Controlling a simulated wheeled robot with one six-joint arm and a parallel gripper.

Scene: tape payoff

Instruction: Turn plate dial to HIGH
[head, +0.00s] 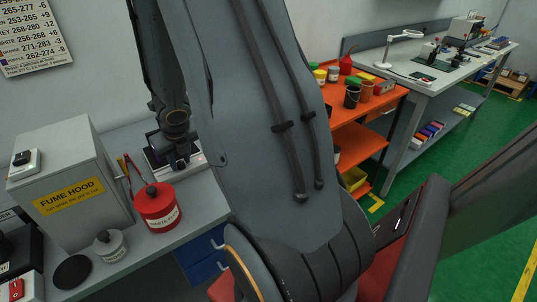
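My arm comes down from the top of the head view. Its dark end, with my gripper (178,162), is low over the grey bench, behind the red canister. The fingers are small and dark there, and I cannot tell whether they are open or shut. Under and around them is a small device with a pale edge (197,161) and a dark purple patch; it may be the plate, but I cannot tell for sure. No dial or HIGH mark can be made out. My large arm link covers the area just right of it.
A grey fume hood box (70,170) stands left on the bench. Near it are a red lidded canister (158,208), a small grey jar (111,246), a black disc (72,271) and a red switch (16,289). An orange shelf cart (350,135) and white workbench (425,72) stand right.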

